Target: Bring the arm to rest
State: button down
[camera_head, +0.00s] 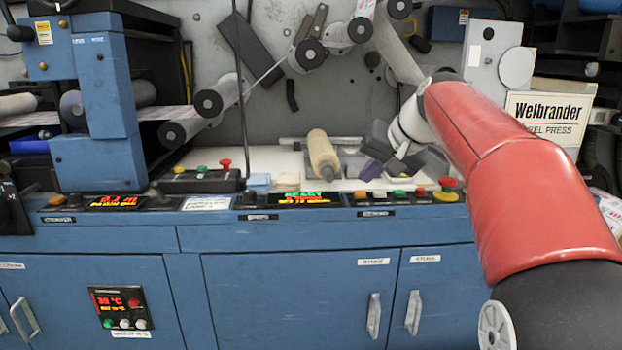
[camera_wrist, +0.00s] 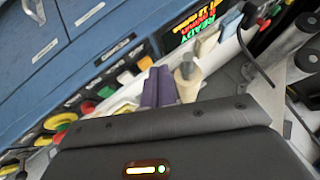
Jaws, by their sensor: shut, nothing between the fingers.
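My red arm (camera_head: 500,165) reaches in from the right over the blue press cabinet. My gripper (camera_head: 368,172) is above the white worktop, at the right of a tan roller-like piece (camera_head: 322,155). Its purple fingers are together and nothing shows between them. In the wrist view, the shut gripper (camera_wrist: 158,74) points towards the lit control panels, with the tan piece (camera_wrist: 188,82) just beside it. I cannot tell whether gripper and tan piece touch.
The front ledge carries a READY display (camera_head: 304,198), coloured buttons and a yellow-collared red stop button (camera_head: 446,188). Several web rollers stick out from the grey back plate (camera_head: 265,95).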

jog(key=s+f+h, duration=0.1)
jog(key=s+f, duration=0.6)
jog(key=s, duration=0.3)
jog(key=s+f+n+g+h, duration=0.1)
jog(key=s+f+h, duration=0.1)
jog(key=s+f, duration=0.5)
jog(key=s+f+n+h, duration=0.1)
jog(key=s+f, duration=0.6)
jog(key=s, duration=0.6)
jog(key=shift+s+f, duration=0.15)
jog(key=shift+s, duration=0.05)
